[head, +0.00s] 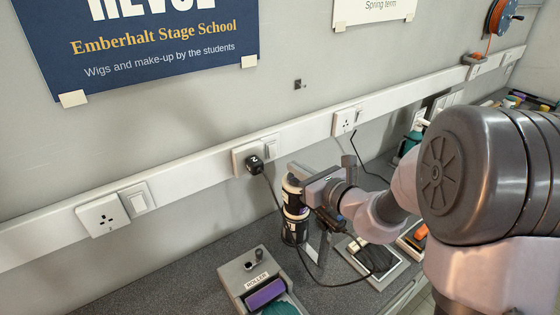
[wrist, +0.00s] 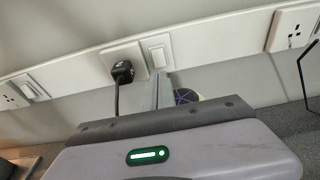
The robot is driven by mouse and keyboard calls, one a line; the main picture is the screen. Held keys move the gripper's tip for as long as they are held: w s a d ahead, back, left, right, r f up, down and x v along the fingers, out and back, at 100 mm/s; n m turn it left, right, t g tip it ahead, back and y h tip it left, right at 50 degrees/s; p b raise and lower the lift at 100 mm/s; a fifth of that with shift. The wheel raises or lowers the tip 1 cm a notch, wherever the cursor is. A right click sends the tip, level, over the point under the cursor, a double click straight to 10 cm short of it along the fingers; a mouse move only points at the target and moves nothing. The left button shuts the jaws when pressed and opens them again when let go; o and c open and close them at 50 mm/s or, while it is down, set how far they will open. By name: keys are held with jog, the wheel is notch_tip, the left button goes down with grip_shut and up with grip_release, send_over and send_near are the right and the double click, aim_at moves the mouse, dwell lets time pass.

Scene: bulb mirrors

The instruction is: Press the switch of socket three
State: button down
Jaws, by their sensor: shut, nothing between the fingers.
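A socket (head: 103,215) with a rocker switch (head: 138,200) is at the left of the wall trunking. A middle socket holds a black plug (head: 254,164), with its switch (head: 271,149) to the right. Another socket (head: 343,122) with a switch (head: 359,115) is further right. I see no socket numbers to tell which is three. In the wrist view, the plug (wrist: 123,71) and its neighbouring switch (wrist: 158,52) are ahead. My gripper (wrist: 164,80) is shut and empty, its tips appearing just below that switch; contact is unclear. My gripper (head: 292,168) also shows in the head view.
Bottles or cans (head: 293,215) stand on the worktop under my gripper. A grey box labelled roller (head: 262,283) is at the front, a tray (head: 371,262) to the right. The plug's black cable hangs past the bottles.

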aim_at(274, 156)
jog(key=b+x, duration=0.1)
jog(key=x, duration=0.6)
jog(key=shift+w+a, duration=0.15)
jog(key=shift+w, duration=0.1)
jog(key=shift+f, duration=0.1)
jog(key=b, duration=0.2)
jog(key=t+b, duration=0.1)
jog(key=b, duration=0.2)
jog(key=shift+a+f+y, duration=0.15)
jog(key=shift+f+y, duration=0.2)
jog(key=shift+y, duration=0.05)
jog(key=shift+w, duration=0.1)
